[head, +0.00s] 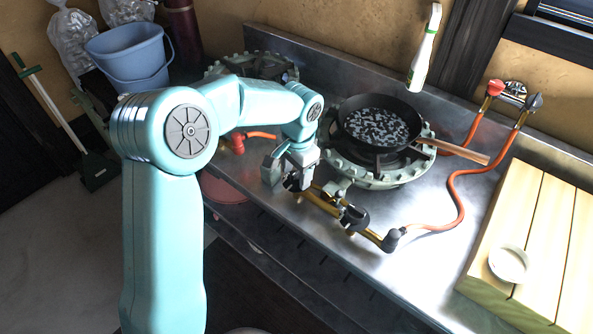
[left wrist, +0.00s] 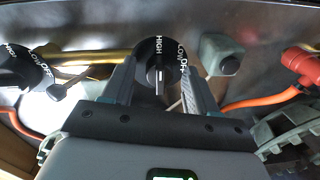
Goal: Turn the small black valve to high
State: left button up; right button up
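My left gripper (head: 298,183) is over the brass gas pipe (head: 322,201) in front of the near burner. In the left wrist view the left gripper (left wrist: 158,80) has its fingers apart, one on each side of a small black valve knob (left wrist: 160,62). Whether either finger touches the knob I cannot tell. White HIGH lettering shows at the knob's top, with LOW and OFF to its right. The knob's white line runs upright in the picture, in line with HIGH. In the head view my gripper hides most of this valve. My right gripper is in neither view.
A second, bigger-looking black valve (head: 353,216) is on the same pipe, with its labelled knob (left wrist: 15,68) at the wrist view's left. A black pan (head: 378,125) sits on the burner (head: 380,175). Orange hose (head: 460,195) and wooden boards (head: 535,230) lie right.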

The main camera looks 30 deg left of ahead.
aim_at(298, 177)
pick_arm(q)
notch_tip(298, 177, up, 16)
jog(key=p, duration=0.2)
jog(key=shift+d+r, duration=0.15)
jog(key=shift+d, duration=0.25)
jog(key=shift+s, duration=0.15)
dwell(0.3)
